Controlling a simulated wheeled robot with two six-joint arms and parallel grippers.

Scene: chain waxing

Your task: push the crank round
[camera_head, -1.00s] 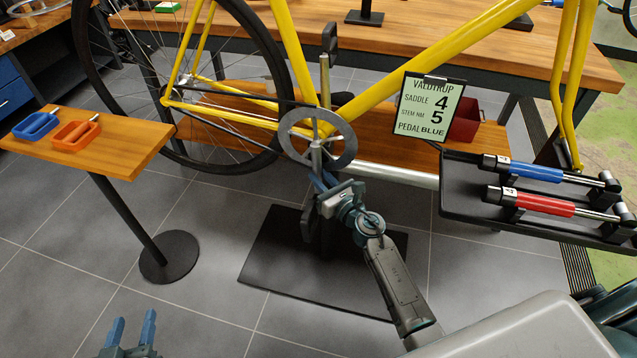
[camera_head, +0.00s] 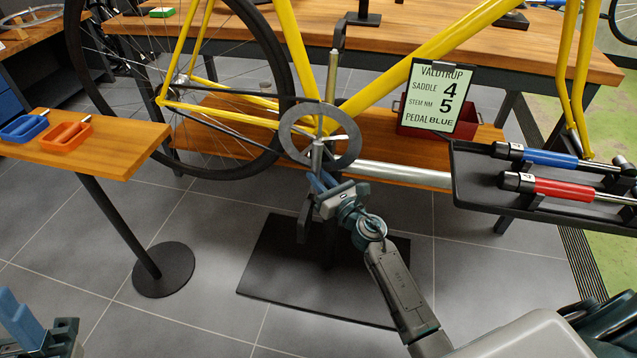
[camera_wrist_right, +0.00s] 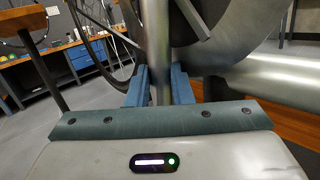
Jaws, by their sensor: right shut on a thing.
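The grey crank of the yellow bike turns about a round grey chainring (camera_head: 294,151). Its upper arm (camera_head: 332,78) points nearly straight up to a dark pedal (camera_head: 338,35); its lower arm (camera_head: 317,156) points down. My right gripper (camera_head: 320,182) is shut on the lower crank arm; in the right wrist view its blue fingers (camera_wrist_right: 159,88) stand on both sides of this grey bar (camera_wrist_right: 158,50). The other dark pedal (camera_head: 305,218) hangs beside the gripper, partly hidden. My left gripper (camera_head: 42,330) is at the bottom left corner, cut by the frame, fingers apart and empty.
A small wooden stand (camera_head: 110,150) at left holds a blue tray (camera_head: 24,127) and an orange tray (camera_head: 66,136). A black tray (camera_head: 475,195) at right holds blue and red torque tools. A workbench is behind.

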